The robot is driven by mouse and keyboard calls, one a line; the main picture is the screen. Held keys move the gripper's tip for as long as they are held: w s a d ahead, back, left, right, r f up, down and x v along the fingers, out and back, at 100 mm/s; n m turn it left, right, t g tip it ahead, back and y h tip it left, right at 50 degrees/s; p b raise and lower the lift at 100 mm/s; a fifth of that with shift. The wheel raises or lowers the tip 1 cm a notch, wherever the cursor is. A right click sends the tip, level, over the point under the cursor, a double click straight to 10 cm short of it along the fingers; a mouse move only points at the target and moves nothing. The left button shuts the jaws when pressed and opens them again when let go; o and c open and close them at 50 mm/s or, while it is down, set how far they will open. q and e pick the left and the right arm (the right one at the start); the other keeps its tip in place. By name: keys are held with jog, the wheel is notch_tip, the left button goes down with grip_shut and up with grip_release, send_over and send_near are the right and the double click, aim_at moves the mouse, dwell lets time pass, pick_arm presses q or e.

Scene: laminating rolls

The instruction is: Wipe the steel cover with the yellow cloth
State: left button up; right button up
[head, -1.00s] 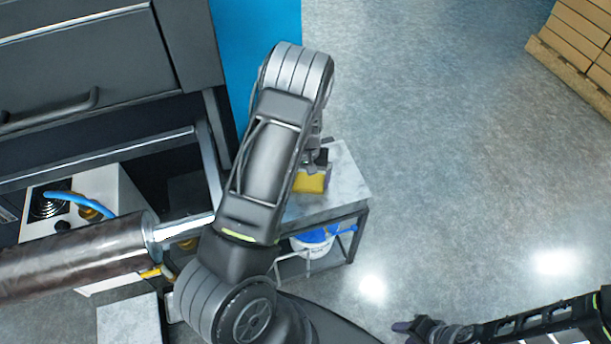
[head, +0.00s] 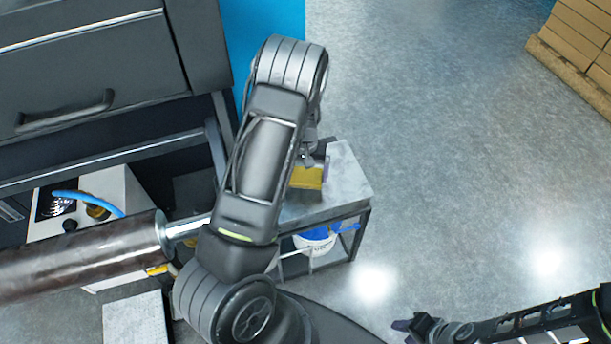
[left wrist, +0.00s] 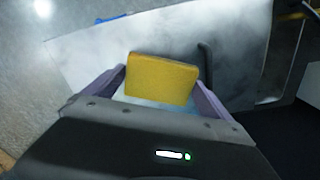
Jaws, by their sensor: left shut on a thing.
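The yellow cloth (head: 307,177) looks like a thick rectangular pad. My left gripper (head: 312,156) is shut on it, and the left wrist view shows the cloth (left wrist: 161,79) between the two purple fingers. The cloth is over a pale grey, metal-looking top (head: 349,182); I cannot tell whether it touches. The left wrist view shows a grey, smudged surface (left wrist: 100,58) behind the cloth, with a dark bent bar on it. I cannot tell for sure which surface is the steel cover. My right gripper (head: 408,325) is far from the cloth, at the lower right; its jaws are unclear.
A dark grey machine (head: 85,60) with a handle fills the upper left. A dark brown roll (head: 80,268) with a steel shaft lies at the left. A white bucket (head: 316,240) stands under the grey top. Stacked boxes (head: 585,35) are at the upper right. The floor between is clear.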

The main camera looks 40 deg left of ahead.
pick_arm(q)
jog(key=shift+a+r+p, duration=0.15)
jog(key=shift+r+p, duration=0.35)
jog(key=shift+r, duration=0.45)
jog(key=shift+r+p, duration=0.85)
jog(key=shift+r, duration=0.55)
